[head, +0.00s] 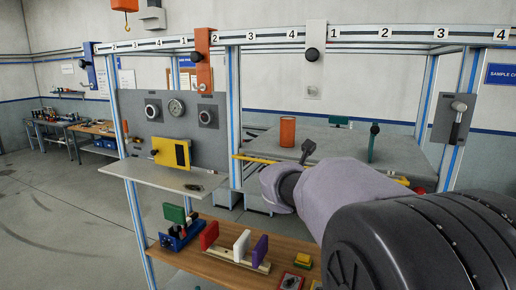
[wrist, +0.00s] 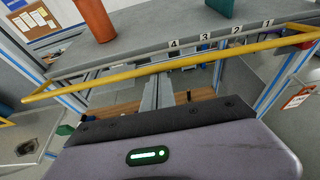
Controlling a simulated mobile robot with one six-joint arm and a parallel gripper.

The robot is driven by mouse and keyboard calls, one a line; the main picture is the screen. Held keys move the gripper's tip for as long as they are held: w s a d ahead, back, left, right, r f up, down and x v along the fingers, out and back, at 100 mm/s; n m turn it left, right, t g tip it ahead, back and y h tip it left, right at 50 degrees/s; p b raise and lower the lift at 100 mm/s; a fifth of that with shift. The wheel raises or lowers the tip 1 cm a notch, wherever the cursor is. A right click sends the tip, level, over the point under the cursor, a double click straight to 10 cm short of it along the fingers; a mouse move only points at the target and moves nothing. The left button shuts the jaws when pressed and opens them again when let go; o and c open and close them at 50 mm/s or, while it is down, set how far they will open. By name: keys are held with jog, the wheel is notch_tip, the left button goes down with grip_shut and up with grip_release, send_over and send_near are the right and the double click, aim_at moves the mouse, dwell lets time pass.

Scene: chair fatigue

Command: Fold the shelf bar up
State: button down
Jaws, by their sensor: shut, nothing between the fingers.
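The shelf bar (wrist: 110,77) is a long thin yellow rail. In the wrist view it runs across the picture in front of the grey shelf's edge, with short bent arms at both ends. In the head view only short parts of the bar (head: 257,160) show, with my arm hiding much of it. My gripper (head: 307,146) is shut and empty at the shelf front. In the wrist view its grey fingers (wrist: 160,88) reach up to just under the middle of the bar. I cannot tell whether they touch it.
An orange cylinder (head: 287,131) and a green upright piece (head: 374,142) stand on the grey shelf (head: 335,142). Blue-edged posts (head: 234,118) flank it. A left panel has dials and a yellow block (head: 172,153). A wooden bench (head: 215,266) with coloured blocks stands below.

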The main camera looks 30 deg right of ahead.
jog(key=w+d+r+p, duration=0.4)
jog(key=r+p, duration=0.4)
jog(key=p, duration=0.1)
jog(key=shift+d+g+y+p, duration=0.25)
jog(key=shift+g+y+p, duration=0.05)
jog(key=shift+g+p, duration=0.1)
jog(key=shift+r, duration=0.2)
dwell(0.8)
